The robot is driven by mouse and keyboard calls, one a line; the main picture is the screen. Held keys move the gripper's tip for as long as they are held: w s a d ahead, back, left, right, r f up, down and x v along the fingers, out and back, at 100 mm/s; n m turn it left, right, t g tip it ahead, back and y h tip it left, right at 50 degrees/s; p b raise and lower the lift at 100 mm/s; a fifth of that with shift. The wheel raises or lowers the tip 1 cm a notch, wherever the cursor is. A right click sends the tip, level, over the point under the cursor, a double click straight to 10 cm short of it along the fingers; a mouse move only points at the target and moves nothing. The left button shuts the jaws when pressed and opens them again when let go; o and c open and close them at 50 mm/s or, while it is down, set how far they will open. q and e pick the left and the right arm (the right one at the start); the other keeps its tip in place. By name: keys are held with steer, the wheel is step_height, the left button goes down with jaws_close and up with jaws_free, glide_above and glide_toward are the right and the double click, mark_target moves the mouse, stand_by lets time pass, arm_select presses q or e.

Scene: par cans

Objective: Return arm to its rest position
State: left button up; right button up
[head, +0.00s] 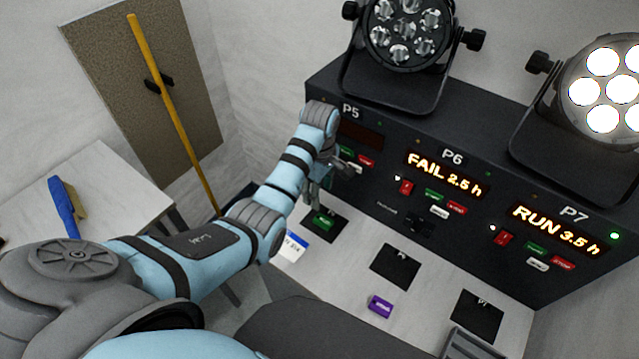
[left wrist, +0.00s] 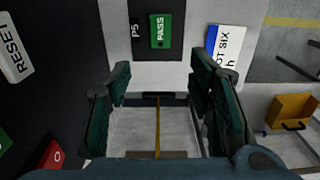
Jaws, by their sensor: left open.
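My left arm (head: 285,185) reaches from the lower left to the P5 end of the black control panel (head: 395,205). My left gripper (head: 322,178) is partly hidden behind its own wrist in the head view. In the left wrist view its green fingers (left wrist: 162,105) stand apart with nothing between them. A green PASS tag (left wrist: 161,31) lies on the black P5 pad below, and it also shows in the head view (head: 321,221). My right gripper is in neither view.
P6 shows FAIL 2.5 h (head: 443,176) and P7 shows RUN 3.5 h (head: 555,231). Two lamps stand on top: P6's (head: 408,32) dark, P7's (head: 607,88) lit. A purple tag (head: 380,306) lies on the white bench (head: 345,280). A blue brush (head: 66,208) lies on the left table.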

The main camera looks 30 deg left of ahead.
arm_select(q)
steer(key=shift+r, duration=0.4)
